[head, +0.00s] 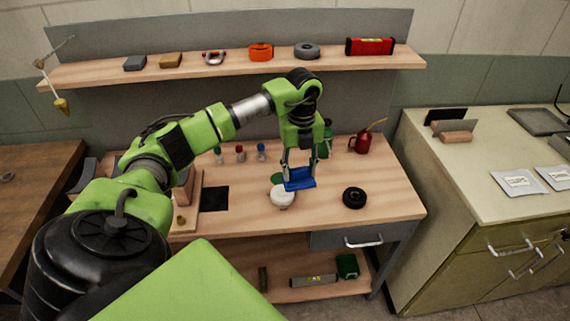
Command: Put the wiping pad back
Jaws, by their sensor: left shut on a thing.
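My left gripper (300,168) reaches down over the middle of the wooden workbench (330,205). It is shut on a blue block-like pad (301,184), which looks like the wiping pad. The pad's lower edge shows just behind and to the right of a white round object (282,197); I cannot tell whether it touches the bench. A flat black square (214,198) lies on the bench to the left. My right gripper is not in view.
A black round roll (354,197) lies right of the pad. Small bottles (240,154), a green bottle (326,145) and a red oil can (362,142) stand at the back. A shelf (220,70) with several tools hangs above. The bench's front right is clear.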

